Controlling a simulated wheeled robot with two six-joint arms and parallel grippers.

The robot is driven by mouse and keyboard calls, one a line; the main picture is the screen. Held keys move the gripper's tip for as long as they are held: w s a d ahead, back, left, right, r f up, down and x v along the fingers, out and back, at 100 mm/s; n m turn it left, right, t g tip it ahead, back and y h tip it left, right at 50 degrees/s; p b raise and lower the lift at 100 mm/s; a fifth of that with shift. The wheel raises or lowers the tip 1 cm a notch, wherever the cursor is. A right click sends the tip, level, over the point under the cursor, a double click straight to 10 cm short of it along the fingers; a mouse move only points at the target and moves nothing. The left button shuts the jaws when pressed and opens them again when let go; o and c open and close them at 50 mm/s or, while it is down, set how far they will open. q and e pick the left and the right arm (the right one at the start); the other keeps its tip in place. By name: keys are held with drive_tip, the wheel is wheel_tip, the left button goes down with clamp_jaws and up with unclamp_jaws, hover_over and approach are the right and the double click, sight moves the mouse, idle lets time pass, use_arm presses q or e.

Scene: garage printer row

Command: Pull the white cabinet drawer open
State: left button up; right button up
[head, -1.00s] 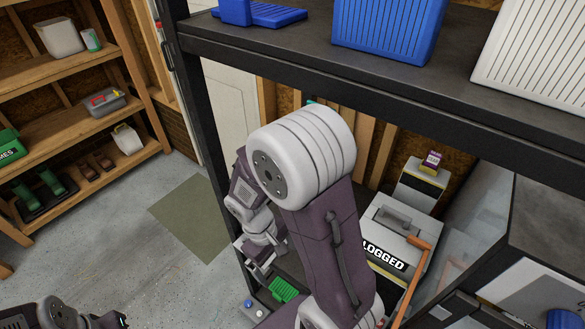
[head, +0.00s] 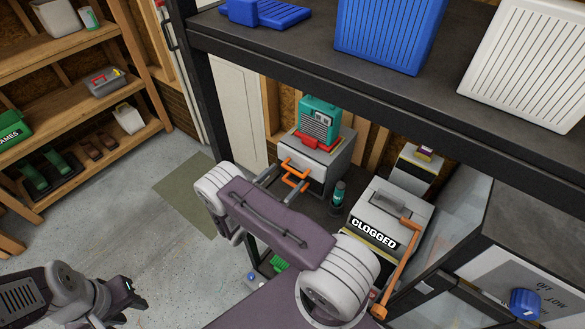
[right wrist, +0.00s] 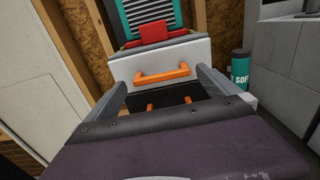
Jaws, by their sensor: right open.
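The white cabinet (head: 339,162) stands on the lower shelf in the head view. Its white drawer front (right wrist: 190,57) has an orange handle (right wrist: 163,74). A second orange piece shows lower down, partly hidden by my gripper. I cannot see a gap at the drawer front. My right gripper (head: 280,179) is open in front of the cabinet. In the right wrist view its two fingers stand either side of the handle, apart from it, with nothing between them. My left gripper (head: 130,295) is at the lower left, far from the cabinet; its jaws are unclear.
A teal machine (head: 319,120) with a red part sits on the cabinet. A teal bottle (head: 338,196) stands to its right, then a machine labelled CLOGGED (head: 390,215). A dark shelf post (head: 208,120) and upper shelf edge (head: 400,105) frame the space.

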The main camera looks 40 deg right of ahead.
sight(292, 171)
drive_tip(key=x, duration=0.4)
drive_tip(key=shift+w+d+p, duration=0.15)
drive_tip(key=shift+d+p, duration=0.2)
drive_tip(key=shift+d, duration=0.05)
drive_tip(key=c, duration=1.8)
drive_tip(key=b+v, duration=0.1)
drive_tip(key=v, duration=1)
drive_tip(key=shift+b, duration=0.4)
drive_tip(key=shift+a, duration=0.15)
drive_tip(key=o, duration=1.8)
drive_tip(key=b+v, duration=0.2)
drive_tip(key=v, duration=0.7)
